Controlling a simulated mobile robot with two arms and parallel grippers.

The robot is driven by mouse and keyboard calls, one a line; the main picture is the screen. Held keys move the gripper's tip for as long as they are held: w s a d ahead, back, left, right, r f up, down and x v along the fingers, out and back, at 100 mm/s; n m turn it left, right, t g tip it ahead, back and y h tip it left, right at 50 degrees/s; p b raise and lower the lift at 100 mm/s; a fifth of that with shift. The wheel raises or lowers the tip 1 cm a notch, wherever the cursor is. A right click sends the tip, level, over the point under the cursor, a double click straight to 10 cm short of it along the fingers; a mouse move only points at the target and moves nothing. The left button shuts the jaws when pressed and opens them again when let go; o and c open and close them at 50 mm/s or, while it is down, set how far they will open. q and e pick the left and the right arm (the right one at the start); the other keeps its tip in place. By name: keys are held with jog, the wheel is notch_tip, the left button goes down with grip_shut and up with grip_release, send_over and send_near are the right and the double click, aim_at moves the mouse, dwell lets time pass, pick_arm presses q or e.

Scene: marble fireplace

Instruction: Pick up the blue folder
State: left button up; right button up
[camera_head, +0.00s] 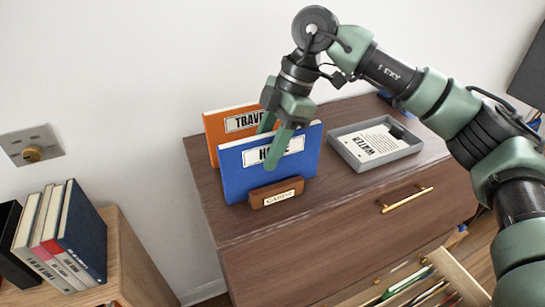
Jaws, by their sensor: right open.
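A blue folder (237,178) with a white label stands upright in a small wooden holder (276,192) marked "CARDS" on top of the brown dresser (333,195). An orange folder (212,130) labelled "TRAVEL" stands behind it. My right gripper (268,148) reaches down from above with its green fingers open. One finger shows in front of the blue folder and covers part of its label. The other finger shows over the orange folder, near the blue folder's top edge. I cannot tell whether the fingers touch the folder. My left gripper is not in view.
A grey tray (408,149) with a printed card lies on the dresser to the right. An open drawer (462,280) with files juts out below. Several books (84,232) stand on a wooden cabinet (137,272) at left. The dresser's front top is clear.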

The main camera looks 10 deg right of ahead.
grip_shut()
jog(key=shift+r, duration=0.1)
